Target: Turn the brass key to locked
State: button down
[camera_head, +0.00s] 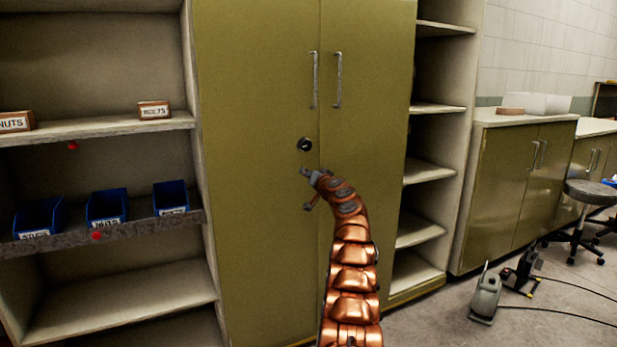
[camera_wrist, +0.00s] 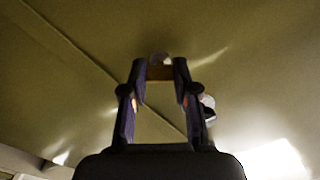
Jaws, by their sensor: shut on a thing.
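My gripper (camera_head: 306,172) is in front of the tall olive cabinet's left door, just below a round dark lock (camera_head: 304,144). In the wrist view my gripper (camera_wrist: 160,70) has its two dark fingers a little apart, with a small brown, brass-coloured piece (camera_wrist: 160,73) between the tips, which looks like the brass key. A pale rounded part (camera_wrist: 159,58) shows just beyond it. The fingers are shut on the brass piece. I cannot tell how far the key sits in the lock or which way it is turned.
The cabinet's two doors (camera_head: 255,215) are closed, with upright metal handles (camera_head: 314,80) above the lock. Open shelves (camera_head: 100,127) with labelled boxes and blue bins (camera_head: 106,208) stand left. Low cabinets (camera_head: 520,185), a stool (camera_head: 590,192) and floor cables are at right.

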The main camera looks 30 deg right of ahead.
jog(key=shift+m+p, duration=0.75)
jog(key=shift+m, duration=4.75)
jog(key=c, duration=0.9)
grip_release()
jog(key=shift+s, duration=0.15)
